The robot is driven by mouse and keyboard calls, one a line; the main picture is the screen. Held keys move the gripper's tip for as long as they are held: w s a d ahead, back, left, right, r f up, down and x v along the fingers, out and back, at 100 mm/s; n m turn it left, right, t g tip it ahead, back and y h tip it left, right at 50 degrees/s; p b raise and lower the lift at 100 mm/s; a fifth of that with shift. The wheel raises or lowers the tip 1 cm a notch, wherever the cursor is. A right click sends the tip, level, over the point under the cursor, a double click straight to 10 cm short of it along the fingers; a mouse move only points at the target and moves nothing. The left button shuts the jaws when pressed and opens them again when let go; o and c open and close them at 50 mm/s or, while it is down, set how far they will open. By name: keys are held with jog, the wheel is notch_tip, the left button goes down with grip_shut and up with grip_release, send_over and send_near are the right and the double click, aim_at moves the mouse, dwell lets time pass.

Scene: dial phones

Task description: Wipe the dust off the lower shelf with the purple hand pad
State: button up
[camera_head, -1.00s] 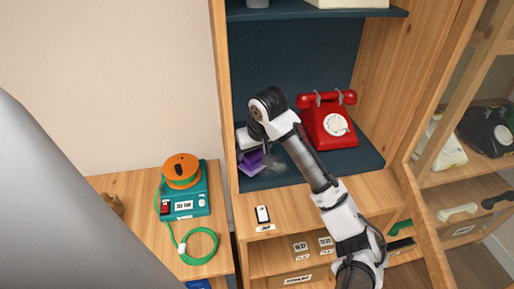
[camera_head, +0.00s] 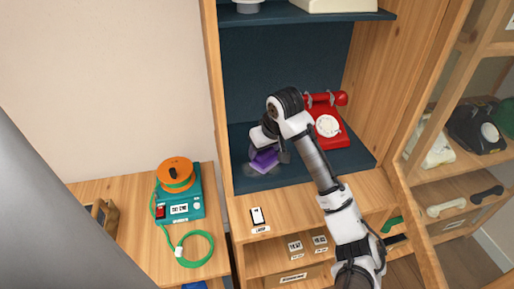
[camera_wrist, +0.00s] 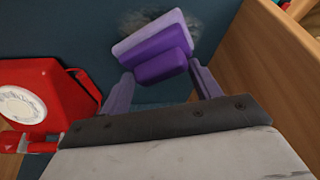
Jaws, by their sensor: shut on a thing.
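The purple hand pad (camera_head: 264,161) is on the left part of the dark blue lower shelf (camera_head: 300,172). My gripper (camera_wrist: 162,88) is shut on the pad's raised grip, with a finger on each side in the wrist view. The pad (camera_wrist: 150,35) has a paler base beyond its darker grip. A grey dust smudge (camera_wrist: 138,20) shows at the pad's far edge in the wrist view. Some dust (camera_head: 249,171) also shows at the pad's left in the head view. My arm hides part of the shelf. Whether the pad touches the shelf is hard to tell.
A red dial phone (camera_head: 328,125) stands on the shelf right of my gripper and also shows in the wrist view (camera_wrist: 40,105). Wooden side walls (camera_wrist: 265,65) bound the shelf. An open glazed door (camera_head: 440,130) is at right.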

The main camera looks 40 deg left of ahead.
jog(key=shift+w+d+r+p, duration=0.1)
jog(key=shift+w+d+p, duration=0.2)
jog(key=shift+w+d, duration=0.55)
jog(key=shift+w+d+r+p, duration=0.1)
jog(key=shift+w+d+p, duration=0.2)
jog(key=shift+w+d, duration=0.5)
jog(key=shift+w+a+r+p, duration=0.1)
jog(key=shift+w+a+p, duration=0.05)
jog(key=shift+p, duration=0.25)
